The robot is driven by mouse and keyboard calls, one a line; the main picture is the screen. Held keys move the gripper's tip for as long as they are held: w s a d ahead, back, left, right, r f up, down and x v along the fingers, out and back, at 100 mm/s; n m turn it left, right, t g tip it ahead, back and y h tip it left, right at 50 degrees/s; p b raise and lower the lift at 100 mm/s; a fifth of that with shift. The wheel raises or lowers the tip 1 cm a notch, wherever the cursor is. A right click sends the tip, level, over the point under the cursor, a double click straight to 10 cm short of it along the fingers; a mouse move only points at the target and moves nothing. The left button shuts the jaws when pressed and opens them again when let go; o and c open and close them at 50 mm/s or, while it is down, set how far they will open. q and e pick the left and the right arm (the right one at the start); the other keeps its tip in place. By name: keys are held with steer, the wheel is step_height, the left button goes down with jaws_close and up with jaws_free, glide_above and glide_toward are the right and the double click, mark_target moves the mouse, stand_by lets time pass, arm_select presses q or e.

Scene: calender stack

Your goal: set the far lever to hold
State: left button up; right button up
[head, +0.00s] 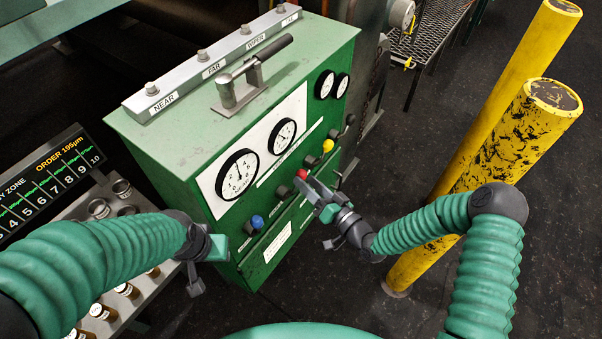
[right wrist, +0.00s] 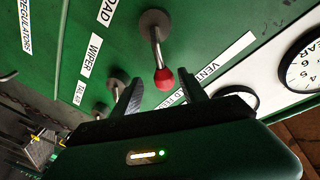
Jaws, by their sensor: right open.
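The red-knobbed lever (right wrist: 164,78) stands on the green panel of the cabinet (head: 180,135); its place in the row before the WIPER label (right wrist: 92,55) fits the far lever. Its red knob also shows in the head view (head: 301,174). My right gripper (right wrist: 160,92) is open, with the knob between its fingertips and no visible grip on it. A white strip (right wrist: 225,62) beside the lever reads VENT; its other words are partly hidden by a finger. In the head view my right gripper (head: 310,190) is at the panel. My left gripper (head: 204,266) hangs left of the cabinet, away from the levers.
A blue knob (head: 257,222) sits left of the red one, a yellow knob (head: 328,145) and a black knob (head: 350,118) to its right. Gauges (head: 237,174) are above. Yellow posts (head: 520,130) stand right, near my right arm. A tray of jars (head: 125,290) is left.

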steer(key=shift+r+x, duration=0.25)
steer(key=shift+x, duration=0.85)
steer(key=shift+w+a+f, duration=0.15)
steer(key=shift+w+a, duration=0.15)
steer(key=shift+a, duration=0.15)
jaws_close()
steer(key=shift+d, duration=0.1)
